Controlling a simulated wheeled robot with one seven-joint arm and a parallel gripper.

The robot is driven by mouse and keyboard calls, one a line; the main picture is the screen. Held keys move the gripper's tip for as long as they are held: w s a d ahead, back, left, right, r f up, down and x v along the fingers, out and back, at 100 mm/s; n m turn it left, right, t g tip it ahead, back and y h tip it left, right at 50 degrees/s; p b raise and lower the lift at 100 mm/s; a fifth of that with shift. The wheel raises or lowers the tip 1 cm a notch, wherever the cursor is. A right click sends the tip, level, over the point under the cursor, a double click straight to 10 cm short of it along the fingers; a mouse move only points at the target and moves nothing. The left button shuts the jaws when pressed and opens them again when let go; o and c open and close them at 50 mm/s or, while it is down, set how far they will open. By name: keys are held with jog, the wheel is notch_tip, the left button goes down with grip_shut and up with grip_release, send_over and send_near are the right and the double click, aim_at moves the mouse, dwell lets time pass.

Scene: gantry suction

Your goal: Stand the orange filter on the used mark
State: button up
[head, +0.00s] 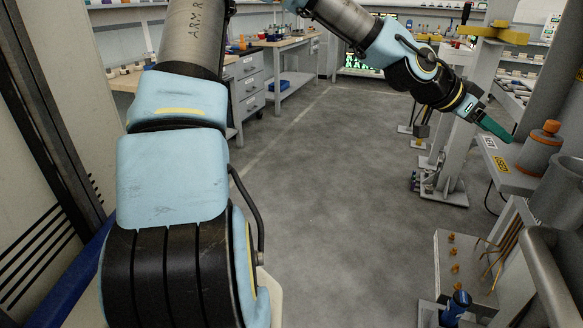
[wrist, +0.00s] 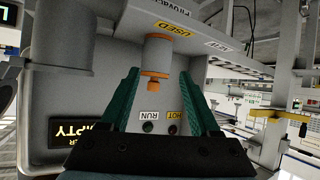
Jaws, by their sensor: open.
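The orange filter (head: 540,155) is a grey cylinder with an orange collar and knob. It stands upright on a grey ledge beside the yellow USED label (head: 502,165). In the wrist view, which is upside down, the filter (wrist: 157,52) also sits right by the USED label (wrist: 175,29). My gripper (head: 508,138) reaches toward the filter from the left. In the wrist view my gripper (wrist: 159,72) is open, one green finger on each side of the filter, with visible gaps. The ledge surface under the filter is hidden.
A large grey pot (head: 560,190) stands close to the filter; it also shows in the wrist view (wrist: 60,45). A machine face with RUN and HOT labels and a dark display (wrist: 78,131) is near. A grey post (head: 470,110) stands behind my gripper.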

jog(key=w+a+f+n+t+y, duration=0.1)
jog(key=a+f+n+y, duration=0.15)
jog(key=a+f, duration=0.4)
jog(key=w+a+f+n+y, duration=0.1)
jog(key=a+f+n+y, duration=0.15)
jog(key=a, duration=0.75)
jog(key=w+a+f+n+t+y, duration=0.1)
jog(key=a+f+n+y, duration=0.15)
jog(key=a+f, duration=0.4)
jog(key=s+a+r+n+y, duration=0.2)
jog(key=a+n, duration=0.2)
jog(key=a, duration=0.7)
jog(key=s+a+r+n+y, duration=0.2)
jog(key=s+a+r+n, duration=0.1)
jog(key=a, duration=0.8)
jog(key=shift+s+a+n+g, duration=0.15)
jog(key=shift+a+n+g, duration=0.25)
jog(key=shift+n, duration=0.25)
jog(key=shift+r+y+p, duration=0.25)
jog(key=shift+r+p, duration=0.4)
